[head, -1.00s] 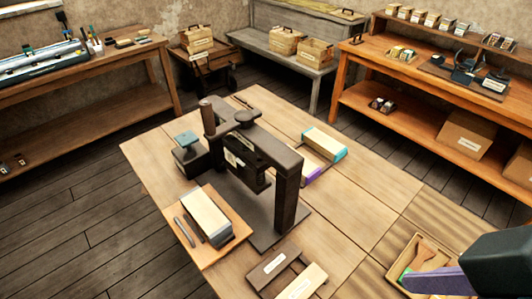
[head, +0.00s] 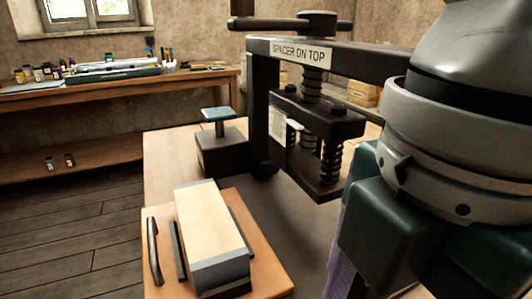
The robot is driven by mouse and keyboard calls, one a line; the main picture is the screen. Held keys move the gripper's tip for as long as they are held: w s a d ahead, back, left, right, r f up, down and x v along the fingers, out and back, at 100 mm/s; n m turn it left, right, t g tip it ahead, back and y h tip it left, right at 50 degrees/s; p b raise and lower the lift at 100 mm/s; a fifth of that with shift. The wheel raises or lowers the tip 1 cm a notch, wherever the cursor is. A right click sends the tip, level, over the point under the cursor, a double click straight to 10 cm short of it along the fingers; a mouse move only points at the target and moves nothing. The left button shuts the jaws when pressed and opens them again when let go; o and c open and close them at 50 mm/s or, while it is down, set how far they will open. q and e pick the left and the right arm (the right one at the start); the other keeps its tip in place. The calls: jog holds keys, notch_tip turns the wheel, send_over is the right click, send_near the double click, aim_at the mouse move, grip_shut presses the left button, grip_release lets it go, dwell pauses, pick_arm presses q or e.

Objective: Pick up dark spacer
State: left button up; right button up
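The dark spacer does not show in the head view now; my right arm covers the right part of the picture. The dark press (head: 345,52) stands on the table, with a label reading "SPACER ON TOP" on its top beam. My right gripper (head: 340,272) is large and close at the right, pointing down, with a purple finger partly in view. Its fingertips run off the lower edge, so its opening and anything between its fingers cannot be seen. My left gripper is not in view.
A tan board (head: 268,278) in front of the press carries a pale block (head: 212,220) with grey ends and dark bars beside it. A dark block with a teal-topped piece (head: 217,116) stands left of the press. A wooden bench (head: 110,92) is at the back left.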

jog(key=shift+n+h, duration=0.3)
jog(key=f+b, duration=0.1)
jog(key=f, duration=0.3)
jog(key=f+b, duration=0.1)
jog(key=f, duration=0.2)
jog(key=w+f+b, duration=0.1)
jog(key=f, duration=0.3)
jog(key=shift+d+f, duration=0.3)
jog(key=shift+d, duration=0.1)
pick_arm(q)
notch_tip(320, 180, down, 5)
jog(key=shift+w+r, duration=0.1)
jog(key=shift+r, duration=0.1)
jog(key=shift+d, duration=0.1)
pick_arm(e)
jog(key=c, duration=1.2)
